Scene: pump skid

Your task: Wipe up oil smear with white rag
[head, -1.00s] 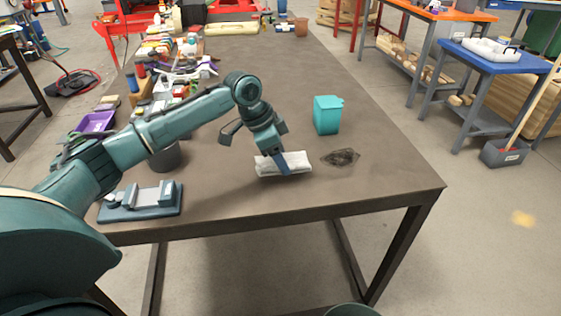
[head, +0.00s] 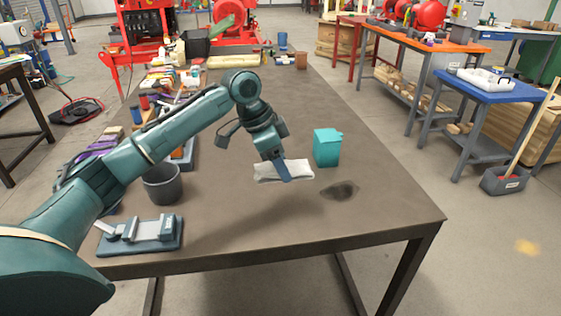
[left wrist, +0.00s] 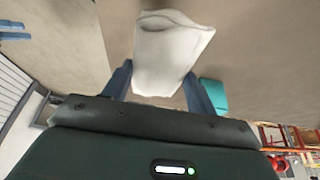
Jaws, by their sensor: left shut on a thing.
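The white rag (head: 268,173) is held in my left gripper (head: 286,175), whose fingers are shut on it. It appears raised above the brown table (head: 240,220). In the left wrist view the folded rag (left wrist: 172,50) sits between the two blue fingers of my left gripper (left wrist: 160,88). The dark oil smear (head: 340,191) lies on the table to the right of and nearer than the rag, in front of the teal bin. It looks smudged and paler toward its left side. My right gripper is not in view.
A dark grey cup (head: 162,184) and a blue-grey vise (head: 142,234) are at the left. Tools and bottles crowd the table's far left. The front middle and right of the table are clear.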

